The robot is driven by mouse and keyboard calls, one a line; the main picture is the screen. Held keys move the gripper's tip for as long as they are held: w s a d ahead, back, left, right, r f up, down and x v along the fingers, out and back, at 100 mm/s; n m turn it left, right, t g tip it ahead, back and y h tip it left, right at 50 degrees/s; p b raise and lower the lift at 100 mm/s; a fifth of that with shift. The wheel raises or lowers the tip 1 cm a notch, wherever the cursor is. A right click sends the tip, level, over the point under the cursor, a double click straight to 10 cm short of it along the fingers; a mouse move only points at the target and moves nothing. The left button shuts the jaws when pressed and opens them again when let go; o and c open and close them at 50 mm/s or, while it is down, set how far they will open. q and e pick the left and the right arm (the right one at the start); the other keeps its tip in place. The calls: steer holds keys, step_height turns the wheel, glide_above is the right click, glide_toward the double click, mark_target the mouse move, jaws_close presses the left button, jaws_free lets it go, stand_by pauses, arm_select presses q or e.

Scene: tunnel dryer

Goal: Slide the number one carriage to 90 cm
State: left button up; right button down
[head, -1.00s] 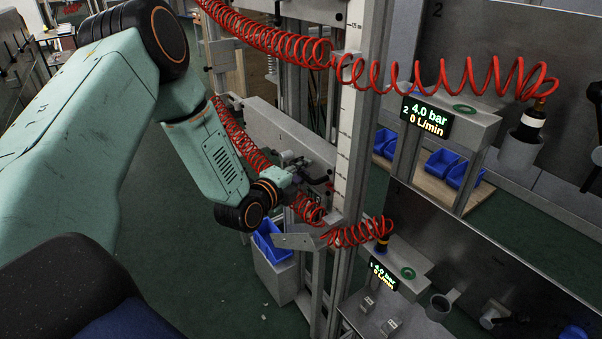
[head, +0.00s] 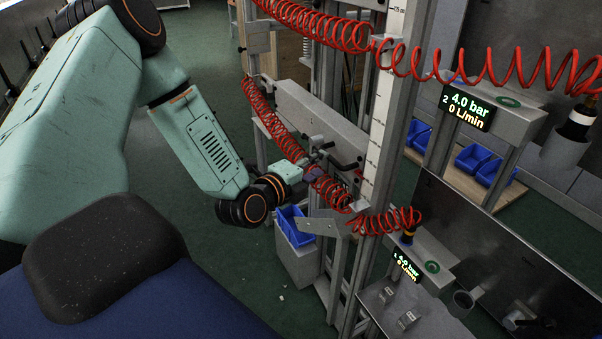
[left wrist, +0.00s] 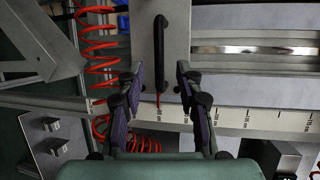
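The number one carriage is a grey plate with a black bar handle (left wrist: 158,50), seen close in the left wrist view. A thin reddish pointer at the plate's lower edge meets a white scale (left wrist: 235,117); I cannot read its value. In the head view the white scale (head: 380,130) runs up the metal upright. My left gripper (left wrist: 160,72) is open, one finger on each side of the handle's lower end, with gaps on both sides. In the head view my left gripper (head: 316,168) is at the carriage, partly hidden by a red hose. My right gripper is not shown.
Red coiled hoses (head: 275,125) hang around the upright and close to my left gripper. A grey box with a blue bin (head: 295,226) stands below. A display reading 4.0 bar (head: 466,107) is to the right. Open green floor (head: 200,235) lies below my left arm.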

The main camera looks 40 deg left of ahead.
arm_select(q)
steer(key=shift+s+r, duration=0.2)
steer(key=shift+s, duration=0.7)
steer(key=shift+s+r, duration=0.15)
steer(key=shift+s, duration=0.7)
steer(key=shift+s+r, duration=0.2)
steer(key=shift+s, duration=0.7)
